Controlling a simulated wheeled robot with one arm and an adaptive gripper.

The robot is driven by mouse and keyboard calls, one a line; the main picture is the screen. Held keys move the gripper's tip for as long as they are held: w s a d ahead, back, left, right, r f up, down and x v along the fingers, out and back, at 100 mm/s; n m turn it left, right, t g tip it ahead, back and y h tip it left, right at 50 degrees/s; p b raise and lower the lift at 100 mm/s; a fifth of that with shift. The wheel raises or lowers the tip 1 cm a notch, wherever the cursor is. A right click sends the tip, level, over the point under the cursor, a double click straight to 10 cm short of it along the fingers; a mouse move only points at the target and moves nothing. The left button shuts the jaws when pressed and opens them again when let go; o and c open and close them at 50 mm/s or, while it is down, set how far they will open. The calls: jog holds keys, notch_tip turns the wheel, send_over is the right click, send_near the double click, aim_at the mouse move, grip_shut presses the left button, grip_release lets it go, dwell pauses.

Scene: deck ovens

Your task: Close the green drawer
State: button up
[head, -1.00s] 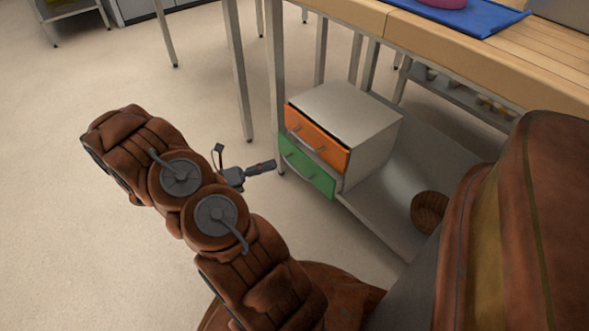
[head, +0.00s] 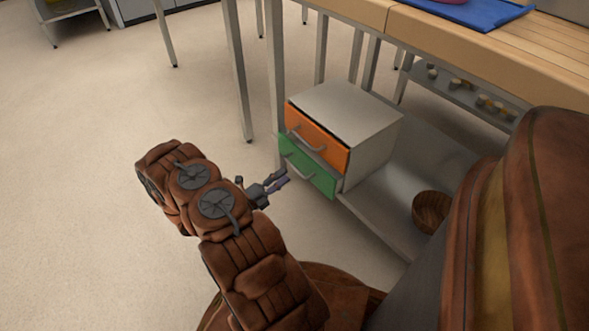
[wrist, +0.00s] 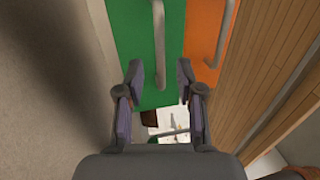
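A grey drawer cabinet (head: 372,135) stands on the low shelf under the table. Its green drawer (head: 308,167) is the lower one, and its front stands a little further out than the orange drawer (head: 317,138) above it. My gripper (head: 281,177) is in front of the green drawer, close to its left part. In the wrist view my gripper (wrist: 158,80) is open and empty, with its fingers to either side of the lower end of the green drawer's handle (wrist: 158,45). I cannot tell whether the fingers touch the green front (wrist: 130,40).
The wooden tabletop (head: 480,50) overhangs the cabinet, with a blue tray (head: 480,14) on it. Metal table legs (head: 275,80) stand left of the cabinet. A brown bowl (head: 431,208) is on the shelf (head: 385,215) at right.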

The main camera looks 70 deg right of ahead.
aim_at(294, 167)
jog(key=shift+b+x, duration=0.95)
jog(key=shift+x, duration=2)
jog(key=shift+c, duration=0.2)
grip_shut()
